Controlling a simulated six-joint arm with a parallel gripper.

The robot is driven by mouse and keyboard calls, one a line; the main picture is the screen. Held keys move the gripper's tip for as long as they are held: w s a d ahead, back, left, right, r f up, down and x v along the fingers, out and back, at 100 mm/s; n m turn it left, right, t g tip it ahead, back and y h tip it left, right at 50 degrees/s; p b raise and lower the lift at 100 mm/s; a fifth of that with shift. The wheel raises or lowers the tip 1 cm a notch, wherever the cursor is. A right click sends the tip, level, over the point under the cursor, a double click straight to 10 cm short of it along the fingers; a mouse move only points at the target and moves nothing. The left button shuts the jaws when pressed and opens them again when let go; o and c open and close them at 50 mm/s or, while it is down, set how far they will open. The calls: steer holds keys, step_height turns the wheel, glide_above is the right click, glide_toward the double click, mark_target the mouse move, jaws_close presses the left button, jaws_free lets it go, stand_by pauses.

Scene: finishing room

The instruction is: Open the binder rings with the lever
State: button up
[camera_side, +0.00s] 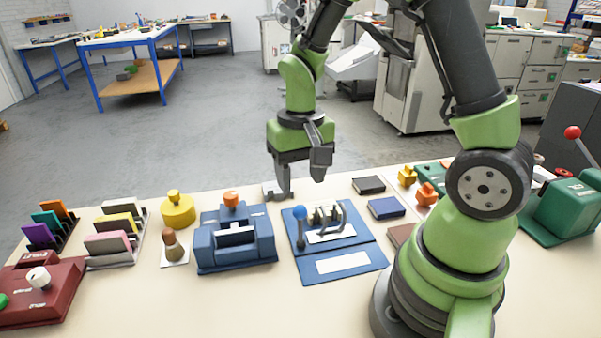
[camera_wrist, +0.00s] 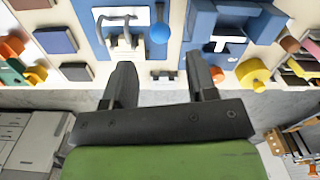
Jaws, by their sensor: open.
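The blue binder (camera_side: 343,264) lies open on the bench in the side view, with white sheets on it. Its metal rings (camera_side: 343,215) stand up along the far part. I cannot tell whether they are closed. The lever, with a blue ball knob (camera_side: 300,213), stands upright at the left of the rings. My gripper (camera_side: 300,182) is open and empty, pointing down above the bench's far edge, beyond the binder and apart from the lever. In the wrist view the knob (camera_wrist: 160,33) shows ahead of my open gripper (camera_wrist: 160,64), beside the rings (camera_wrist: 123,36).
A blue punch-like device (camera_side: 236,243) stands close left of the binder. A small grey item (camera_side: 272,191) lies near my left finger. Dark blocks (camera_side: 385,208) lie to the right. A brush (camera_side: 172,247) and yellow weight (camera_side: 178,210) stand further left.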

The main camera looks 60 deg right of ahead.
steer(key=shift+w, duration=0.1)
steer(key=c, duration=0.4)
steer(key=shift+w+d+n, duration=0.15)
steer(key=shift+w+n, duration=0.15)
steer(key=shift+n, duration=0.2)
steer(key=c, duration=0.3)
steer(key=w+n, duration=0.1)
steer(key=n, duration=0.1)
steer(key=w+d+r+n+g, duration=0.1)
steer(key=n, duration=0.1)
steer(key=w+d+n, duration=0.1)
steer(key=n, duration=0.1)
steer(key=shift+w+r, duration=0.15)
steer(key=shift+w, duration=0.15)
jaws_close()
steer(key=n+g+y, duration=0.2)
steer(key=n, duration=0.8)
glide_above(300, 226)
steer(key=w+d, duration=0.2)
steer(key=w, duration=0.1)
step_height(300, 226, down, 7)
steer(key=shift+h, duration=0.3)
